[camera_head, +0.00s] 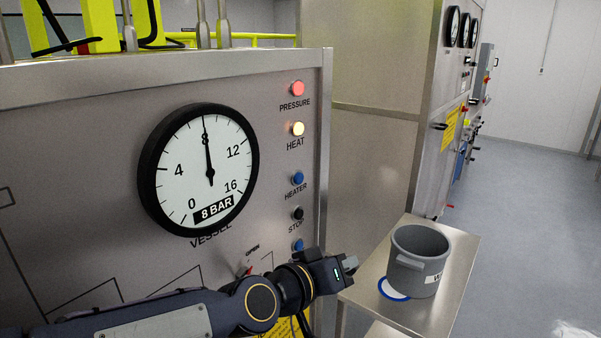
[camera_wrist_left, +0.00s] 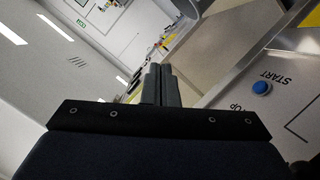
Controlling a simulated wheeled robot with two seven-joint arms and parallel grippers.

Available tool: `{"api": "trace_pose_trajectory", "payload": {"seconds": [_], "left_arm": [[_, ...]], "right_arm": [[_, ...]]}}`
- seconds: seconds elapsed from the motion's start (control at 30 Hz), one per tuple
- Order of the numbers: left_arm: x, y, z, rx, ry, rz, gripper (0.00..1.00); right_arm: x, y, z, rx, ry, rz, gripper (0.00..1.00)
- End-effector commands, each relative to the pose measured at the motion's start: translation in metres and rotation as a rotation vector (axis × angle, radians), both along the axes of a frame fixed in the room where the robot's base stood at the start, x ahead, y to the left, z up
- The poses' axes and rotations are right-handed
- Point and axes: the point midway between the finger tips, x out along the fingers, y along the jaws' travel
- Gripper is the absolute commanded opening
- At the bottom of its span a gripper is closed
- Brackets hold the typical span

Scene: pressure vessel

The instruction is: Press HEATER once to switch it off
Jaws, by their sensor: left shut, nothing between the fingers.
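The HEATER button (camera_head: 298,178) is a blue round button on the grey steel panel (camera_head: 95,115) in the head view, with its label below it. My left gripper (camera_head: 350,269) is shut and empty. It is below and to the right of the HEATER button, past the panel's right edge in the picture, and apart from the button. Its closed fingers (camera_wrist_left: 161,85) also show in the left wrist view, with the blue START button (camera_wrist_left: 262,87) to their right. The HEATER button cannot be made out in the wrist view. My right gripper is not in view.
Above HEATER are a bright yellow HEAT lamp (camera_head: 298,129) and a red PRESSURE lamp (camera_head: 297,88). Below it is the black STOP button (camera_head: 298,213). The round gauge (camera_head: 198,170) points to about 8. A grey pot (camera_head: 419,255) stands on a steel side table (camera_head: 455,262).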

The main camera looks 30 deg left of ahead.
Motion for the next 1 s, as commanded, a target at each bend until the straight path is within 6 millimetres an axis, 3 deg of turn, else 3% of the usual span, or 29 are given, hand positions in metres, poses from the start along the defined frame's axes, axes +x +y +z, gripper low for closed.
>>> {"api": "trace_pose_trajectory", "payload": {"seconds": [0.03,0.1,0.2,0.3,0.6,1.0], "left_arm": [[0.025,-0.004,0.024,-0.037,-0.067,0.062,0.00],[0.055,0.000,0.051,-0.092,-0.163,0.188,0.00],[0.084,0.008,0.074,-0.142,-0.261,0.388,0.00],[0.097,0.016,0.082,-0.159,-0.318,0.579,0.00],[0.092,0.024,0.078,-0.119,-0.368,0.904,0.00],[0.091,0.027,0.077,-0.115,-0.372,0.923,0.00]], "right_arm": [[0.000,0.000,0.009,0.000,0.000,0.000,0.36],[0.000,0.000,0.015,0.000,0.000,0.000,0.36],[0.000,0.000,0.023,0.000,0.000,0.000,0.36],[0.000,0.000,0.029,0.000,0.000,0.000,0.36],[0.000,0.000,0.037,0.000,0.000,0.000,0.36],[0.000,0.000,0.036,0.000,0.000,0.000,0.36]]}}
